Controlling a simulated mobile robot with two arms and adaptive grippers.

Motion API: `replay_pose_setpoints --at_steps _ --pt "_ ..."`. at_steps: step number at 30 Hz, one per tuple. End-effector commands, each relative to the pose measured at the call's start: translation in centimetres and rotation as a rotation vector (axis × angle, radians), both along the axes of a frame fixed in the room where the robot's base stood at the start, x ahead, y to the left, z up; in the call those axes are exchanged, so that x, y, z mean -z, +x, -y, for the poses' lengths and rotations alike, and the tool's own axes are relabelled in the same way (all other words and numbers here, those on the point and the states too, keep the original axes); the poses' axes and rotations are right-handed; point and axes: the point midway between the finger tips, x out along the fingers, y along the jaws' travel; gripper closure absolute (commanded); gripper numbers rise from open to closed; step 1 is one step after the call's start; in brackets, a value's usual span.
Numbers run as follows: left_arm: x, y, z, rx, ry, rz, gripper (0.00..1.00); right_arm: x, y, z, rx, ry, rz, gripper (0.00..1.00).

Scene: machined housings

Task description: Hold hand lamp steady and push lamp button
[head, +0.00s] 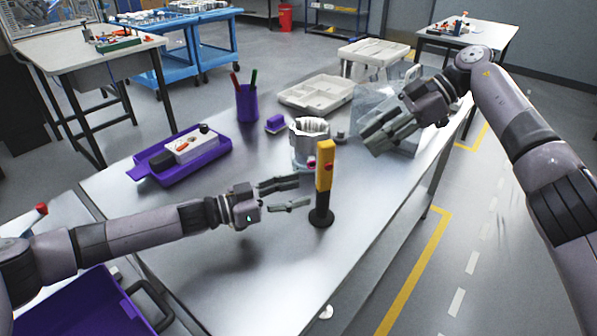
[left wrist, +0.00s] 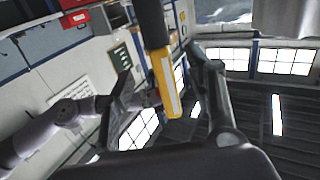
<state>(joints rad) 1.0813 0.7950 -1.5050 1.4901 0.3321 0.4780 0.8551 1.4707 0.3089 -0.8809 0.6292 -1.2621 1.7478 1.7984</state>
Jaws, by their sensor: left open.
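The hand lamp (head: 324,178) stands upright on its black round base on the metal table. Its body is yellow, with a red button (head: 328,165) on its upper part. My left gripper (head: 298,195) is open and empty, just left of the lamp, with its fingers pointing at it. In the left wrist view the yellow lamp (left wrist: 167,82) shows between the two fingers, its black part toward the top of the picture. My right gripper (head: 370,143) hangs above the table, right of and beyond the lamp. Whether its fingers are apart is unclear.
A silver machined housing (head: 309,142) stands close behind the lamp. A purple tray (head: 150,180) with devices and a purple pen cup (head: 247,104) are at the left. A pale divided tray (head: 315,95) and a clear bin (head: 372,100) are farther back. The front tabletop is clear.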

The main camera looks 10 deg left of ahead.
Motion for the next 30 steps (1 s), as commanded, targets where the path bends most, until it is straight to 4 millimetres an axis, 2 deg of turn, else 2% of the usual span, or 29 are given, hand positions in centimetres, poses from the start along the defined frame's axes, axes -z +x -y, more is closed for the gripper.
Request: replay_pose_setpoints --at_steps 2,6,13,18,27,30 --pt "1.8 0.0 0.0 -0.001 0.0 -0.004 0.51 0.0 0.0 0.0 -0.001 0.001 0.001 0.67" --pt "1.3 1.3 2.9 0.004 -0.001 0.003 0.51 0.0 0.0 -0.1 -0.001 0.001 0.001 0.67" --pt "1.3 2.8 5.7 0.002 0.0 0.001 0.51 0.0 0.0 0.0 -0.001 0.002 0.001 0.67" --pt "1.3 3.3 6.6 0.001 0.0 0.001 0.51 0.0 0.0 -0.1 -0.001 0.002 0.001 0.67" --pt "1.3 3.4 6.7 0.0 0.0 0.001 0.51 0.0 0.0 -0.1 -0.001 0.002 0.001 0.67" --pt "1.3 3.3 6.7 0.0 0.0 0.001 0.57 0.0 0.0 -0.1 -0.001 0.002 0.001 0.67"
